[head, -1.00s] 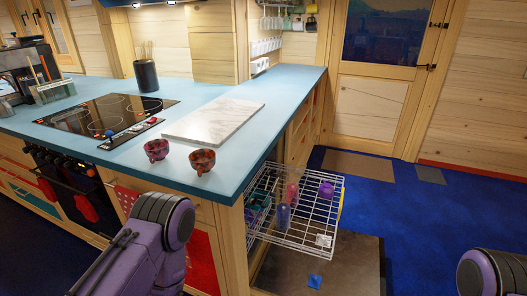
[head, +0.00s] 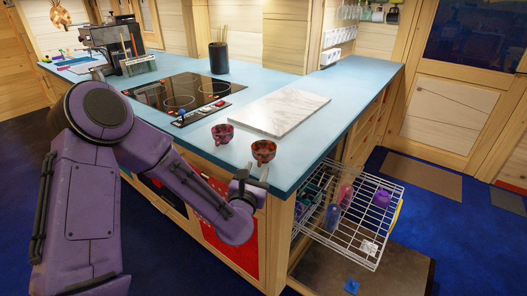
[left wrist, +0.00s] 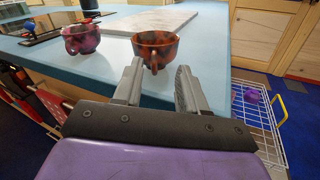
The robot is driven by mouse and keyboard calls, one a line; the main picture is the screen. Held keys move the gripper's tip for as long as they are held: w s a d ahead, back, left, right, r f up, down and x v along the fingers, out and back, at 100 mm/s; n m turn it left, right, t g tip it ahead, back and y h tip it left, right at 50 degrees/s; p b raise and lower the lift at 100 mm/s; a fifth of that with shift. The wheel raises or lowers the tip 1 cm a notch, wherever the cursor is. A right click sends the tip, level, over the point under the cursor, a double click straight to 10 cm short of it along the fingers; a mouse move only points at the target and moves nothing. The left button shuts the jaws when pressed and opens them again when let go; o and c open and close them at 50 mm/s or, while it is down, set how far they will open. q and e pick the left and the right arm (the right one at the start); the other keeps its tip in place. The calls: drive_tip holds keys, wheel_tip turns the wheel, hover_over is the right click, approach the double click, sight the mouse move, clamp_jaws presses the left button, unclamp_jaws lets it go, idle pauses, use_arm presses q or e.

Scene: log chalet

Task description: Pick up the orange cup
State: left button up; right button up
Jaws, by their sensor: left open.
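The orange cup (head: 263,151), with dark mottling, stands upright on the blue counter (head: 303,84) near its front corner. It also shows in the left wrist view (left wrist: 156,47), just beyond the fingertips, its handle facing me. My left gripper (head: 254,174) is open and empty at the counter's front edge, just short of the orange cup. In the left wrist view its two fingers (left wrist: 160,75) point toward the cup, which is not between them. A pink-purple cup (head: 222,133) stands to the left of the orange cup. My right gripper is not in view.
A marble board (head: 278,113) lies behind the cups. A black cooktop (head: 180,93) and a utensil holder (head: 219,58) are farther left. A white wire rack (head: 347,215) with several coloured items sticks out below the counter on the right.

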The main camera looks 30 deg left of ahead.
sight(259, 159)
use_arm(q)
drive_tip(key=p+x, duration=0.1)
drive_tip(key=x, duration=0.1)
drive_tip(key=p+x, duration=0.1)
drive_tip(key=x, duration=0.2)
drive_tip(key=shift+s+a, duration=0.1)
drive_tip(key=shift+a, duration=0.3)
drive_tip(key=shift+w+a+f, duration=0.1)
drive_tip(key=shift+w, duration=0.15)
clamp_jaws()
